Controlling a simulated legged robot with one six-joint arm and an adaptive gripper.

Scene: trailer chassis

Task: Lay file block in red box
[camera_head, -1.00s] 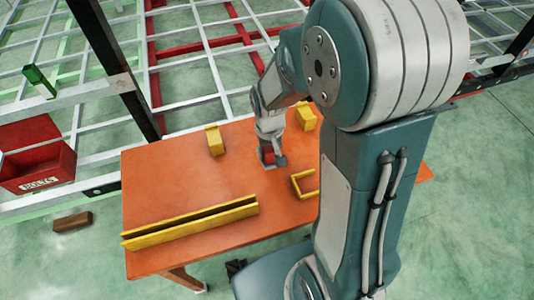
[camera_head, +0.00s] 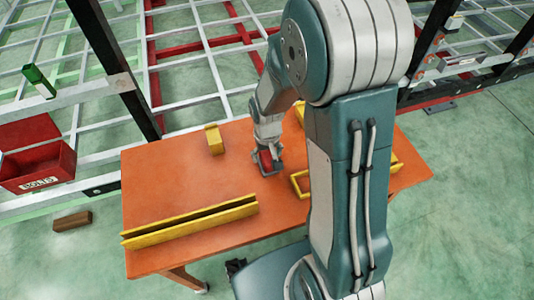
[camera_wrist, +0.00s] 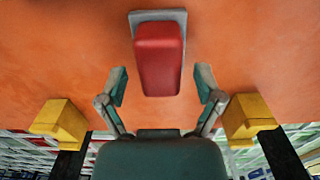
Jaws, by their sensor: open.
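A red block on a grey base plate, which looks like the file block (camera_wrist: 158,60), lies on the orange table. In the wrist view it is between and just beyond my gripper's (camera_wrist: 161,86) two spread fingers, with clear gaps on both sides. In the head view my gripper (camera_head: 268,158) is down over the middle of the table, close to the red block and partly hiding it. The red box (camera_head: 38,165), labelled BOLTS, is open at the far left, beside the metal frame; its inside is partly visible.
The orange table (camera_head: 178,185) carries a long yellow channel (camera_head: 190,222) at the front and a yellow bracket (camera_head: 214,139) at the back. More yellow parts are partly behind my arm. A dark post (camera_head: 115,70) stands between table and box. A brown block (camera_head: 72,221) lies on the floor.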

